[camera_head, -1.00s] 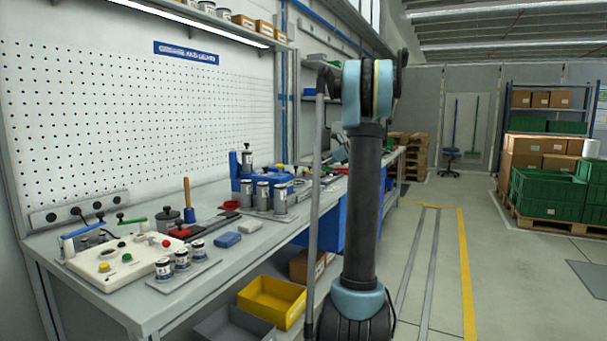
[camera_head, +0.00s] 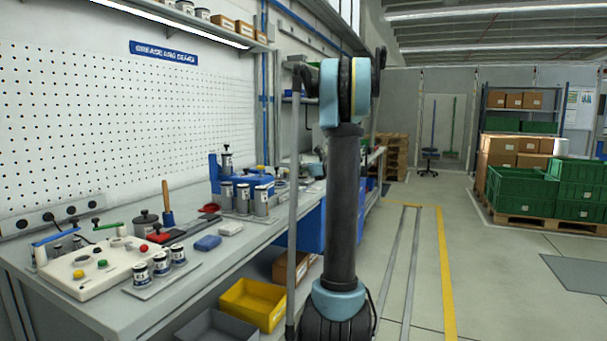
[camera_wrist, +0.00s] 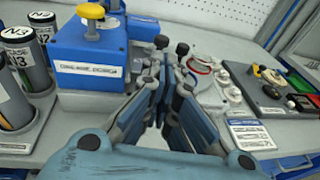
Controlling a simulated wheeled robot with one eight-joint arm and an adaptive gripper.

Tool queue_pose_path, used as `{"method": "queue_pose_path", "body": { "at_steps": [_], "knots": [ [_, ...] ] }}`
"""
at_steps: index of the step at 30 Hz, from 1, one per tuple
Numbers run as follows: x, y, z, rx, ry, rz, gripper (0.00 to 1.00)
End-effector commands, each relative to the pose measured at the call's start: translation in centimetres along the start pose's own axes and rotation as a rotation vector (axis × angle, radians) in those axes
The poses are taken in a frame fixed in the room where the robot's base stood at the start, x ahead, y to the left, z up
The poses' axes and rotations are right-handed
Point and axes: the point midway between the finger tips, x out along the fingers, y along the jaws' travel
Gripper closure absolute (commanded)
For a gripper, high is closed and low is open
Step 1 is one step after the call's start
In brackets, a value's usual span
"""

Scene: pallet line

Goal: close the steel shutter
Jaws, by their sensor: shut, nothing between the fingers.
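I cannot make out a steel shutter in either view. My gripper (camera_wrist: 171,46) shows in the wrist view, its fingers shut and empty above the bench. Its fingertips are in front of the gap between a blue box with a yellow knob (camera_wrist: 90,55) on the left and a grey tray of white and red round parts (camera_wrist: 205,80) on the right. I cannot tell whether they touch anything. In the head view my arm stands upright in the middle, and the gripper itself is hidden.
The workbench (camera_head: 190,285) runs along the left wall. A control box with buttons (camera_head: 95,268), several canisters (camera_head: 243,200) and a blue block (camera_head: 207,243) stand on it. A yellow bin (camera_head: 253,303) sits below. The floor (camera_head: 495,290) on the right is clear; green crates (camera_head: 520,190) stand beyond.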

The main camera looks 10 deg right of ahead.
Motion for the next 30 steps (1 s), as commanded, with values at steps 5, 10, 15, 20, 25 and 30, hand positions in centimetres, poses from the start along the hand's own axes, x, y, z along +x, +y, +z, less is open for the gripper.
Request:
{"method": "queue_pose_path", "body": {
  "at_steps": [5,10,15,20,25,30],
  "knots": [
    [3.1,0.1,0.0,0.0,0.001,0.003,1.0],
    [5.1,0.0,0.0,0.0,0.001,0.002,1.0],
    [6.0,0.0,0.0,0.0,0.001,0.001,1.0],
    [6.1,0.0,0.0,0.0,0.001,0.0,1.0],
    [6.1,0.0,0.0,0.0,0.001,0.0,1.0],
    [6.8,0.1,0.1,-0.001,0.001,0.002,1.0]
  ]
}}
